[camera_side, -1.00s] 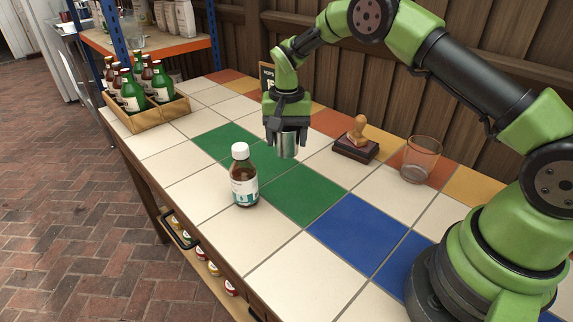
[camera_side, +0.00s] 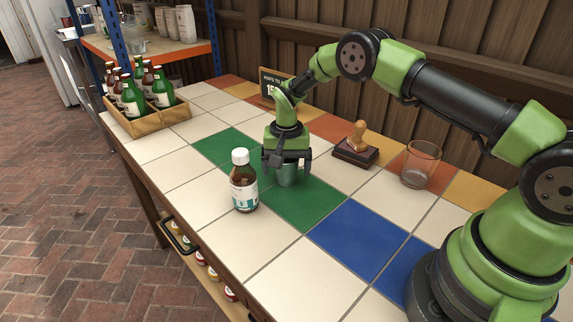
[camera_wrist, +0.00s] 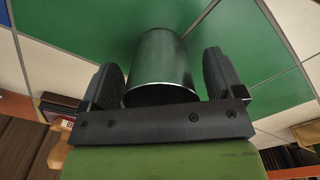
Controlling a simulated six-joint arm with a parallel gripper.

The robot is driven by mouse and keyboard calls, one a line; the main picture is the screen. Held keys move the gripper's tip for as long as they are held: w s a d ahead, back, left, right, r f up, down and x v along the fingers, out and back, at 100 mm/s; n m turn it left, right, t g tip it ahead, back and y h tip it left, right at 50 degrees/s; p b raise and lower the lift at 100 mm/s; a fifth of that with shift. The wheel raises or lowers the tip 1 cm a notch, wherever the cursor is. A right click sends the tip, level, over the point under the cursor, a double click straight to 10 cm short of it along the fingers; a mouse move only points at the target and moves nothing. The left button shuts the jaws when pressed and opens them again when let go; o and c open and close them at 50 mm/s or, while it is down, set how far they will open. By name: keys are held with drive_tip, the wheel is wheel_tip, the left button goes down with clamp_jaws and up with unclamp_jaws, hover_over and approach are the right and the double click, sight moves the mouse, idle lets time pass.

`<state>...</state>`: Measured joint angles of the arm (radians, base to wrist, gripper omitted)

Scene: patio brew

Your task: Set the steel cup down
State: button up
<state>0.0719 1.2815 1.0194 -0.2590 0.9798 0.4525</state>
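The steel cup (camera_side: 287,177) stands upright on the green tiles (camera_side: 308,204), behind and right of the brown bottle. My gripper (camera_side: 288,167) is over it, pointing down, with a finger on each side. In the wrist view, the cup (camera_wrist: 160,68) lies between the two dark fingers of my gripper (camera_wrist: 162,75). Gaps show between the fingertips and the cup wall, so the fingers look open. The gripper hides the cup's upper part in the side view.
A brown bottle with a white cap (camera_side: 244,182) stands close in front. A stamp on a dark pad (camera_side: 355,150) and a clear glass (camera_side: 421,164) are to the right. A wooden crate of bottles (camera_side: 150,120) is at the far left. White tiles between are clear.

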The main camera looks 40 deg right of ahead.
drive_tip(key=s+a+r+n+t, duration=0.1)
drive_tip(key=s+r, duration=0.1)
drive_tip(key=r, duration=0.9)
drive_tip(key=s+a+r+t, duration=0.1)
drive_tip(key=s+r, duration=0.1)
drive_tip(key=r, duration=0.9)
drive_tip(key=s+a+r+n+t+y, duration=0.1)
drive_tip(key=s+a+r+n+t, duration=0.1)
drive_tip(key=s+r, duration=0.6)
drive_tip(key=s+a+n+t+y, duration=0.1)
drive_tip(key=s+n+t, duration=0.1)
drive_tip(key=s, duration=1.3)
drive_tip(key=shift+s+a+f+t, duration=0.3)
drive_tip(key=shift+s+a+t, duration=0.05)
drive_tip(key=shift+t, duration=0.25)
